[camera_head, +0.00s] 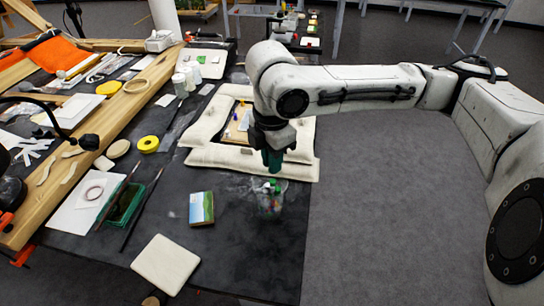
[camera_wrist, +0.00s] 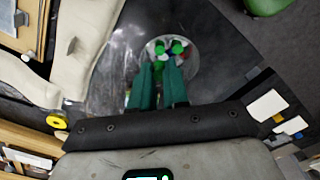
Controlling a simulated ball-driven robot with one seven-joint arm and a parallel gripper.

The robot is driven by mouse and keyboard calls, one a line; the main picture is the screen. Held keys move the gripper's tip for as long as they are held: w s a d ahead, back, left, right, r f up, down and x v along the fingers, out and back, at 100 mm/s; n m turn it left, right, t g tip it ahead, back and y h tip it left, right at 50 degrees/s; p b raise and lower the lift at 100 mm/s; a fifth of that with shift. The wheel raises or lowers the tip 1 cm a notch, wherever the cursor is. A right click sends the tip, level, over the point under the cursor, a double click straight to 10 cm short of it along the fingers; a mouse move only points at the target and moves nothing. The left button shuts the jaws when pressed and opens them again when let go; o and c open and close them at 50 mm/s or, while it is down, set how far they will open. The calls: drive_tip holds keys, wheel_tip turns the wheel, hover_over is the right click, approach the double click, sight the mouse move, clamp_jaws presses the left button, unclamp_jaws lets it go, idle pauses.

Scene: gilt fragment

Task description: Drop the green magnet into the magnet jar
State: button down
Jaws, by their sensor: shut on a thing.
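My gripper (camera_head: 272,171) points down just above the mouth of the clear magnet jar (camera_head: 270,207), near the table's right edge. Its dark green fingers are close together, shut on a small green magnet (camera_head: 272,182) at the jar's mouth. In the wrist view the fingertips (camera_wrist: 160,66) reach over the round jar rim (camera_wrist: 196,66). Bright green pieces and a bit of red show past the tips; which are held and which lie inside is hard to tell. The jar holds several coloured magnets.
A small landscape picture block (camera_head: 201,208) stands left of the jar. A cream padded frame (camera_head: 218,157) lies behind it. A white square pad (camera_head: 166,263) lies in front, and a green tray (camera_head: 126,204) to the left. The table ends just right of the jar.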

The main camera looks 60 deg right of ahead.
wheel_tip(320, 180, down, 2)
drive_tip(key=shift+f+b, duration=0.1)
drive_tip(key=shift+b, duration=0.45)
drive_tip(key=c, duration=1)
unclamp_jaws()
drive_tip(key=shift+c, duration=0.2)
drive_tip(key=shift+r, duration=0.2)
wheel_tip(320, 180, up, 11)
drive_tip(key=shift+f+p, duration=0.2)
drive_tip(key=shift+p, duration=0.25)
